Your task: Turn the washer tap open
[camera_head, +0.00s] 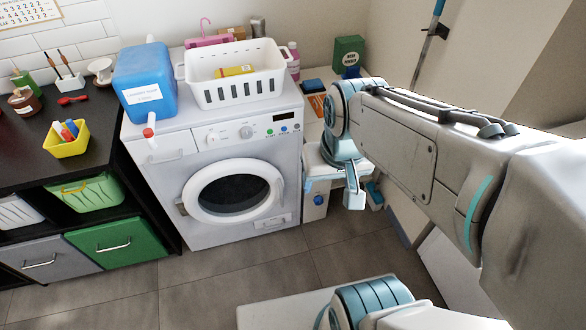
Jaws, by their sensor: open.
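The white washer (205,166) stands against the back wall with its round door shut and knobs and buttons along its top panel. A blue soap container (146,82) lies on its top left. A small white and red spout or tap (149,132) hangs from its front, over the washer's front edge. I cannot tell whether this is the washer tap, and I make out no other tap. My gripper (354,200) hangs to the right of the washer, apart from it, before a low white unit. Its jaws are open and look empty, though small in view.
A white basket (236,82) with a yellow packet sits on the washer. A dark shelf (95,150) with bins and a yellow tray (66,140) stands left. A green box (348,54) stands at the back right. The tiled floor (190,285) before the washer is clear.

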